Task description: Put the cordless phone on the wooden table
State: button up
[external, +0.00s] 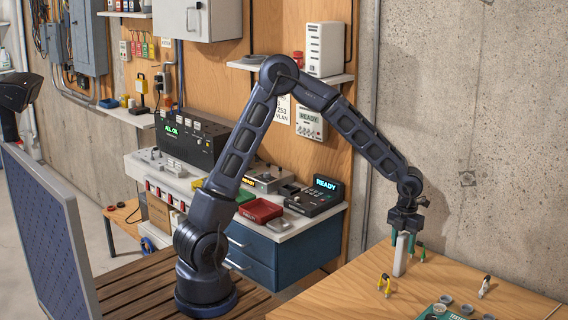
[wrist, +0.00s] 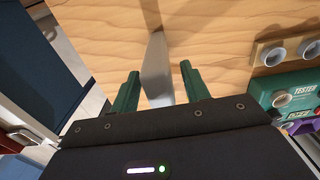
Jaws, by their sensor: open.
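A tall, narrow pale grey slab (external: 400,256), which appears to be the cordless phone, stands upright on the wooden table (external: 335,294) near its back left part. My gripper (external: 403,240) points down over its top. In the wrist view, the open green fingers (wrist: 159,72) are on either side of the slab (wrist: 157,52), with a gap at each side. The wooden table top (wrist: 210,28) lies beyond it. The slab's front details are not visible, and its upper end is partly hidden by my gripper.
A green tester (external: 438,312) with grey round cups lies at the table's front; the tester also shows in the wrist view (wrist: 288,88). A concrete wall (external: 480,150) rises behind. The table's left part is clear.

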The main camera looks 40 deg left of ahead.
notch_tip(320, 180, up, 10)
jog(key=shift+f, duration=0.1)
jog(key=shift+r, duration=0.25)
jog(key=shift+a+r, duration=0.2)
jog(key=shift+a, duration=0.1)
jog(key=s+a+r+n+t+y, duration=0.1)
jog(key=s+a+r+n, duration=0.2)
jog(key=a+n, duration=0.4)
jog(key=s+a+r+n+t, duration=0.1)
jog(key=s+a+r+n, duration=0.2)
jog(key=a+n, duration=0.35)
jog(key=s+a+r+n+y, duration=0.1)
jog(key=s+a+r+n, duration=0.3)
jog(key=a, duration=0.5)
jog(key=s+a+n+t+h, duration=0.2)
jog(key=s+a+n, duration=1.3)
jog(key=n, duration=0.3)
jog(key=shift+s+a+r+t, duration=0.3)
jog(key=shift+a+r, duration=0.15)
jog(key=shift+a, duration=0.1)
jog(key=shift+n, duration=0.25)
